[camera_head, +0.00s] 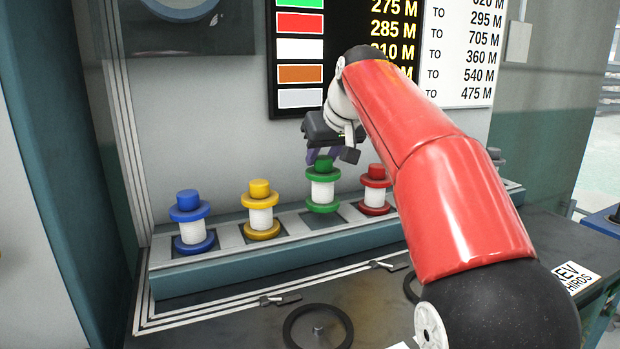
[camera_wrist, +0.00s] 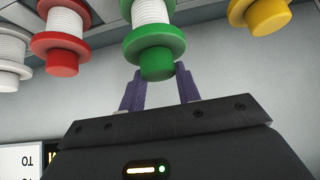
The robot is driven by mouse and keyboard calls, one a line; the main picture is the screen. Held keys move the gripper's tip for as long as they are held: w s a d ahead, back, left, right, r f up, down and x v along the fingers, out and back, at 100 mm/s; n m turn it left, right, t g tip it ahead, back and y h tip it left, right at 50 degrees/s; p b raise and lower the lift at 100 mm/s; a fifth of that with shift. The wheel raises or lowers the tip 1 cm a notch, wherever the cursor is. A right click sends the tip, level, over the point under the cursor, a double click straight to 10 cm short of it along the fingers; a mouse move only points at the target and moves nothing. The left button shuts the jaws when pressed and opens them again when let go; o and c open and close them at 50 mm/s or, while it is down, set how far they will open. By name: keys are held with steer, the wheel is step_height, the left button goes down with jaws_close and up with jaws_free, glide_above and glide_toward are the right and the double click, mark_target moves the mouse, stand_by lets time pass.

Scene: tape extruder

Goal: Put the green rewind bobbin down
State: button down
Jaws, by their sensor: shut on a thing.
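The green rewind bobbin (camera_head: 322,190) stands upright over the rack (camera_head: 285,233), between the yellow bobbin and the red bobbin. My gripper (camera_head: 322,160) is above it, with its fingers at the bobbin's top knob. In the wrist view the green bobbin (camera_wrist: 155,50) is between the two purple fingers of my gripper (camera_wrist: 160,85), which are shut on its knob. Whether the bobbin's lower flange touches the rack or hangs just above it, I cannot tell.
A blue bobbin (camera_head: 191,222) and a yellow bobbin (camera_head: 260,210) stand to the left, a red bobbin (camera_head: 375,190) close to the right. My red arm hides the rack's right part. A black ring (camera_head: 290,333) lies on the bench in front.

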steer(key=shift+r, duration=2.4)
